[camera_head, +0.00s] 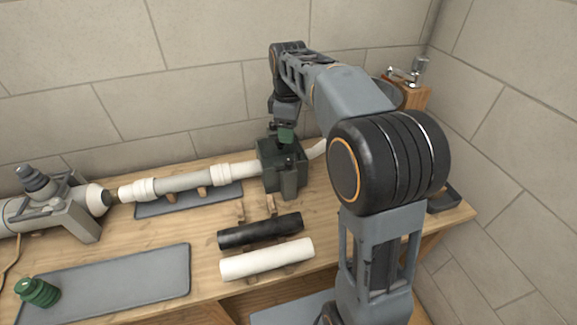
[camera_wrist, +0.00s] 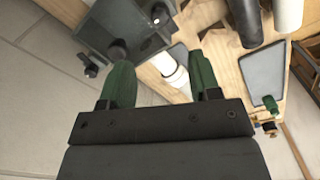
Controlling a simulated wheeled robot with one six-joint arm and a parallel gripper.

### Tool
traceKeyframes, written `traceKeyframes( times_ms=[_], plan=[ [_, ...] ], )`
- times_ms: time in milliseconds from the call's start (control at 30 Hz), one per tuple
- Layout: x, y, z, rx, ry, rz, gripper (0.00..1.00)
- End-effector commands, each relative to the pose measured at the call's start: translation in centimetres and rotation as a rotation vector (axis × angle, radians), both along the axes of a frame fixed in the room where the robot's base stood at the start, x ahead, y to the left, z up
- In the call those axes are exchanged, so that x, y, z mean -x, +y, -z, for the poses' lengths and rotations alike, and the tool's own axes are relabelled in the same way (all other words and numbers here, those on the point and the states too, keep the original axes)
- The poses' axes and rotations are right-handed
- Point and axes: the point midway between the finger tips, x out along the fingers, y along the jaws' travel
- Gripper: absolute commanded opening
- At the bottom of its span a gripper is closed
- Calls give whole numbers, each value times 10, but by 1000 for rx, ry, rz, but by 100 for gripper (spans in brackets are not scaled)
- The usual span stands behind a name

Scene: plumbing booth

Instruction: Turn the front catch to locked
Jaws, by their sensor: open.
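A dark green clamp box (camera_head: 270,178) stands on the bench with a white pipe running into its left side. It also shows in the wrist view (camera_wrist: 100,32), with black knobs on it. One knob (camera_wrist: 117,50) sits near the box's lower edge and another (camera_wrist: 159,14) lies to its right; I cannot tell which is the front catch or how it is turned. My gripper (camera_head: 285,138) is just above the box in the head view. In the wrist view my gripper (camera_wrist: 159,64) has its green fingers apart, with nothing held between them.
A white pipe (camera_head: 245,169) lies left of the box over a grey tray. A black pipe (camera_head: 260,230) and a white pipe (camera_head: 267,258) lie in front. A grey mat (camera_head: 110,285) with a green fitting (camera_head: 37,292) is at front left. The tiled wall (camera_head: 200,95) stands close behind.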

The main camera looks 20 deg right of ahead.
Motion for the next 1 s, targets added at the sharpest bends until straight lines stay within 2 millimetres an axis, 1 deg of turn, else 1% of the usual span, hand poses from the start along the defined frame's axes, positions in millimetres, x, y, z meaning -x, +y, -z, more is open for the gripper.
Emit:
traceKeyframes(
  times_ms=[33, 200, 400, 500, 600, 733, 1000],
  plan=[
    [1, 0, 10, 0, 4, 0, 57],
    [1, 0, 44, 0, 4, 1, 57],
    [0, -1, 80, 0, 4, 2, 57],
    [0, -1, 95, -1, 3, 2, 57],
    [0, -1, 106, 0, 2, 2, 57],
    [-1, -1, 115, 0, 1, 3, 57],
    [-1, -1, 121, 0, 0, 3, 57]
  ],
)
